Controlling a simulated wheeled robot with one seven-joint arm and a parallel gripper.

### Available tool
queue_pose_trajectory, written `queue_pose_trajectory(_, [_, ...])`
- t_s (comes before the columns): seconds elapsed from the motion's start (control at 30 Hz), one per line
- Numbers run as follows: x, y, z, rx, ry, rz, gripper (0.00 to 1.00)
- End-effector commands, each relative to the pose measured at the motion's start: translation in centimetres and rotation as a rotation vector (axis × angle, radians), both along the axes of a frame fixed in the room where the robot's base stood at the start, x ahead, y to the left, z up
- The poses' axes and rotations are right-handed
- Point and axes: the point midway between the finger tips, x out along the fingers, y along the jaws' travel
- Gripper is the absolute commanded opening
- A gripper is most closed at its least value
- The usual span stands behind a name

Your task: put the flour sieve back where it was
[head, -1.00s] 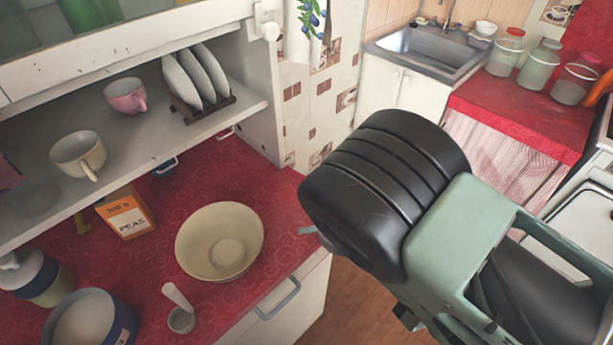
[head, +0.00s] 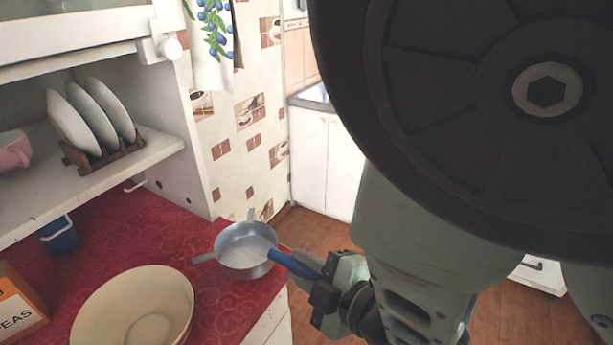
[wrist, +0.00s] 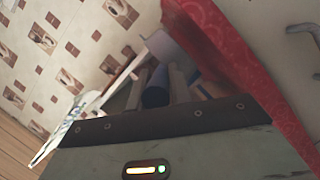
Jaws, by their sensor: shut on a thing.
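The flour sieve (head: 246,247) is a grey metal bowl with mesh, small lugs on its rim and a blue handle. In the head view it is at the right end of the red counter (head: 220,311), right of the cream bowl. I cannot tell whether it touches the counter. My gripper (head: 322,281) is shut on the blue handle, to the right of the counter edge. In the wrist view, my gripper (wrist: 158,84) has the blue handle between its fingers; the sieve's bowl is mostly hidden there.
A cream bowl (head: 136,308) and an orange-and-white peas box (head: 17,306) stand on the counter. A blue container (head: 59,236) is at the back under the shelf. Plates in a wooden rack (head: 104,155) and a pink cup (head: 14,153) stand on the shelf. A tiled wall (head: 240,120) rises behind.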

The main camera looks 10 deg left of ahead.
Motion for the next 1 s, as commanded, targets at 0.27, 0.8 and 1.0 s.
queue_pose_trajectory(0.27, [0.7,4.2,0.8,0.011,-0.001,0.022,0.00])
queue_pose_trajectory(0.8, [3.0,9.1,-1.0,0.004,0.001,0.014,0.00])
queue_pose_trajectory(1.0, [3.0,9.0,-2.9,0.006,0.002,0.013,0.00])
